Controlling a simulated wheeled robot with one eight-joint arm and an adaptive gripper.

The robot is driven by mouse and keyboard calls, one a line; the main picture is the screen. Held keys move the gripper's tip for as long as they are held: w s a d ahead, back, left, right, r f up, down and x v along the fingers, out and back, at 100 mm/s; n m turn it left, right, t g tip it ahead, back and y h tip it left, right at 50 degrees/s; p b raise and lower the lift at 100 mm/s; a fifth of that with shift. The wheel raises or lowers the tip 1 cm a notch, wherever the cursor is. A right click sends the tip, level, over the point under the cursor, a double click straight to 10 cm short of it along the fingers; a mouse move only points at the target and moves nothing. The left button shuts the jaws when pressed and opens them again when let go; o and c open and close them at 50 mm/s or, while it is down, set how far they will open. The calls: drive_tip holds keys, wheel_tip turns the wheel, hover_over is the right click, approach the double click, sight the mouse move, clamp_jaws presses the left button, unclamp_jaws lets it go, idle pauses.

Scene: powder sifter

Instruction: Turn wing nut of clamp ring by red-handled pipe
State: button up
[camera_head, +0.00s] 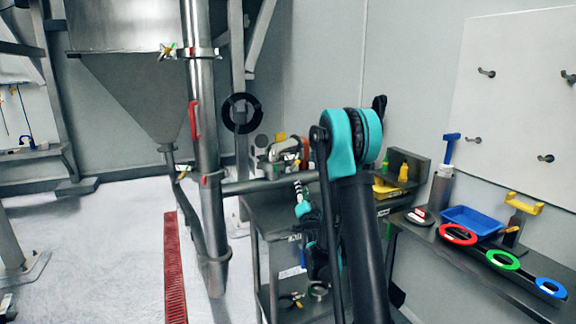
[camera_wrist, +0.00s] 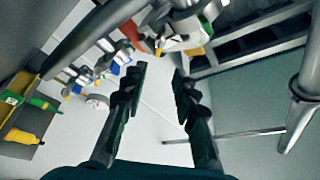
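A steel pipe with a red handle (camera_head: 195,120) stands upright at left in the head view. A clamp ring (camera_head: 200,54) circles it above the handle, with a small brass-coloured wing nut (camera_head: 168,52) at its left side. A second clamp fitting (camera_head: 183,173) sits lower, below the hopper cone. In the wrist view my gripper (camera_wrist: 158,82) is open, its two dark fingers apart with nothing between them. A metal fitting with yellow and red parts (camera_wrist: 185,32) shows beyond the fingertips; I cannot tell which fitting it is. My arm hides the gripper's fingers in the head view.
A steel cart (camera_head: 262,216) with fittings stands right of the pipe, beside my arm. A horizontal pipe (camera_head: 258,184) reaches over it. A right-hand bench holds a blue tray (camera_head: 470,221) and coloured rings (camera_head: 457,234). The floor (camera_head: 110,240) at left is mostly clear.

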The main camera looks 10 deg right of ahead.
sight(296, 163)
drive_tip(key=x, duration=1.6)
drive_tip(key=shift+w+d, duration=0.1)
drive_tip(key=shift+w, duration=0.3)
clamp_jaws()
